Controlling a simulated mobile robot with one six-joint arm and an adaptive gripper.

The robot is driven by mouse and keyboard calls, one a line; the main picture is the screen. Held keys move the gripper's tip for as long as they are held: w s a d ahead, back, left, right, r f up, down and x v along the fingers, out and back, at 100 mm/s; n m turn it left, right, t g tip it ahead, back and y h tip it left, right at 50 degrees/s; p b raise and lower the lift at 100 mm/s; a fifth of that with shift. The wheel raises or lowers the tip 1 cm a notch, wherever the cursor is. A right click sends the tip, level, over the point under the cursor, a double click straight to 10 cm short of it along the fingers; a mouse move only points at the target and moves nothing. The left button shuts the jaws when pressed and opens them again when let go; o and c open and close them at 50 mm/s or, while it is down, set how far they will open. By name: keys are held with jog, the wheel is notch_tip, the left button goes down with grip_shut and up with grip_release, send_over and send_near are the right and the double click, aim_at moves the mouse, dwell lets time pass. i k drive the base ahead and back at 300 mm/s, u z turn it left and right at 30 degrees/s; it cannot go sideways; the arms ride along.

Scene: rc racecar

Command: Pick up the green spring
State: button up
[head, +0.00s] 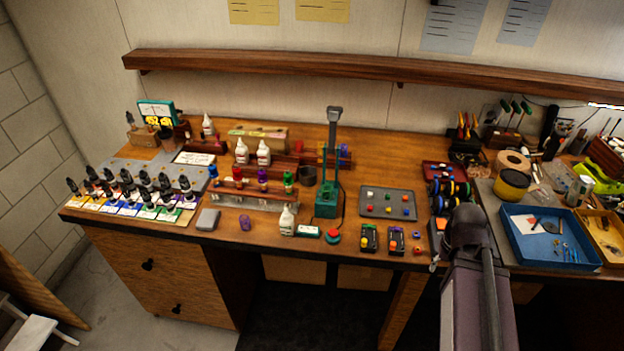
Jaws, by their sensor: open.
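A green spring-like piece (288,181) stands upright at the right end of a row of coloured pieces on a long low rack, on the wooden workbench (345,150). Purple (262,180), red (238,176) and blue (213,173) pieces stand to its left. It is small in the head view, so its coils are not clear. My arm rises from the bottom right, well to the right of the rack. I cannot make out my gripper's fingers in this view.
A green stand (328,190) rises just right of the green piece. A white bottle (287,221) stands in front of the rack. A grey tray (387,203) lies further right. A blue tray (549,238) is at the right. A wooden shelf (350,65) runs above the bench.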

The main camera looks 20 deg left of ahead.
aim_at(330, 190)
jog(key=u, duration=0.8)
jog(key=k, duration=0.95)
jog(key=z, duration=0.05)
jog(key=i, duration=0.8)
